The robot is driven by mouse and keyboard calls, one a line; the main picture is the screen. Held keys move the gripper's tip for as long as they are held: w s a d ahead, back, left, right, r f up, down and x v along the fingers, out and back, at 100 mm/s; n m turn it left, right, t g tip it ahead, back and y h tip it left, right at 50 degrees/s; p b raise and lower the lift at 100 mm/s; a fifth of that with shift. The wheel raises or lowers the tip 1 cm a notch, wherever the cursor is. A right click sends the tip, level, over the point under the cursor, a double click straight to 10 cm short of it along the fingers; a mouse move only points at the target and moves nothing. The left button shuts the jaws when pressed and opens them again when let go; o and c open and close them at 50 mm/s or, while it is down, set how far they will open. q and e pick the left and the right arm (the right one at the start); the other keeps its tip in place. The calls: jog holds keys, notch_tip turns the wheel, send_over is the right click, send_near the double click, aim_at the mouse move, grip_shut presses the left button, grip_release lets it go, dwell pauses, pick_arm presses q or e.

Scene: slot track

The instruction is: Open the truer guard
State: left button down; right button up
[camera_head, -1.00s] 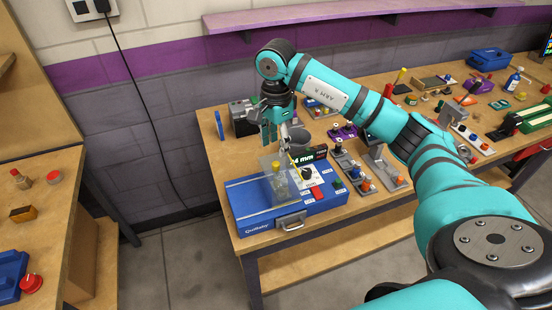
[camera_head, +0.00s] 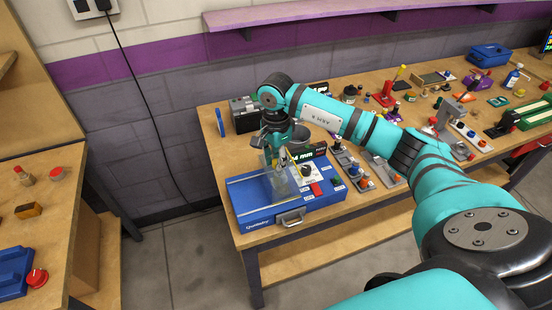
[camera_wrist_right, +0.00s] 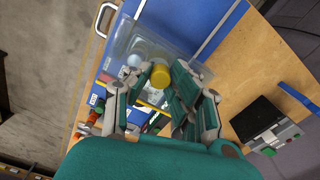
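The truer is a blue machine (camera_head: 256,210) at the front left corner of the workbench. Its clear guard (camera_head: 282,184) stands on the blue bed; the clear wall also shows in the right wrist view (camera_wrist_right: 124,38). A yellow knob (camera_wrist_right: 160,75) shows there between my fingertips. My right gripper (camera_head: 275,157) points down at the guard, its fingers (camera_wrist_right: 157,70) spread on both sides of the knob. A gap shows on the knob's left; contact on its right is unclear. In the head view the fingers partly hide the guard. My left gripper is not in view.
A grey and black box (camera_head: 244,114) and a dark cup (camera_head: 299,138) stand behind the truer. A display and knob panel (camera_head: 307,170) is to its right. Several small fixtures fill the bench further right. A second bench (camera_head: 60,215) is at left.

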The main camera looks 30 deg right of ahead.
grip_shut()
jog(key=w+a+b, duration=0.2)
jog(key=a, duration=0.7)
jog(key=shift+w+a+b, duration=0.2)
jog(key=shift+b, duration=0.2)
jog(key=shift+r, duration=0.1)
jog(key=o, duration=0.6)
grip_release()
notch_tip(320, 180, up, 12)
jog(key=shift+f, duration=0.1)
